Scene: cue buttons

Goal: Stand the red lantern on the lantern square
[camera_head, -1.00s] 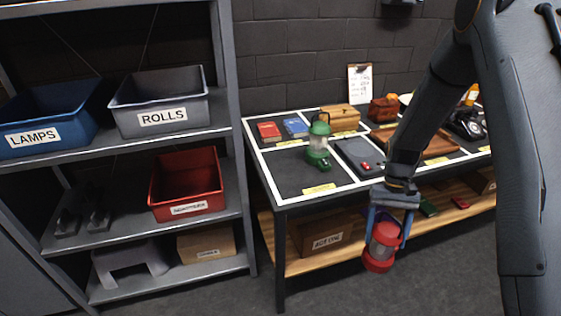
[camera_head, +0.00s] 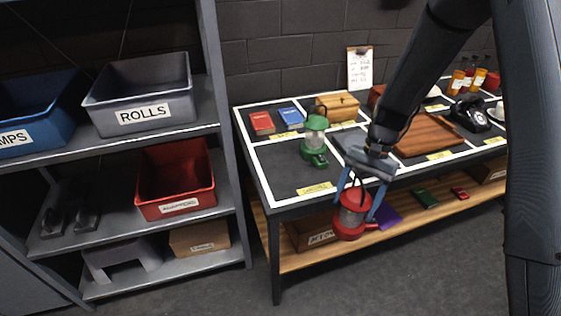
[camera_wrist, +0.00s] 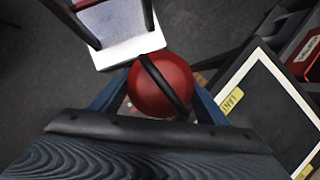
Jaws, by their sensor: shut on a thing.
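My gripper (camera_head: 361,203) is shut on the red lantern (camera_head: 350,221), which hangs roughly upright in front of the table's front edge, apart from the tabletop. In the wrist view the lantern's round red top (camera_wrist: 160,85) and black handle sit between my blue fingers. The front-left white-bordered square (camera_head: 275,178) has a yellow label; in the wrist view a label (camera_wrist: 233,101) on a square starts with "LANT". A green lantern (camera_head: 314,143) stands toward the back right of that front-left square. My gripper is to the right of and in front of the square.
A red book (camera_head: 262,123), a blue book (camera_head: 291,116) and a wooden box (camera_head: 338,105) lie in the back squares. A wooden tray (camera_head: 427,135) and a black telephone (camera_head: 469,113) are farther right. A shelf with bins (camera_head: 141,93) stands left. The front of the square is clear.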

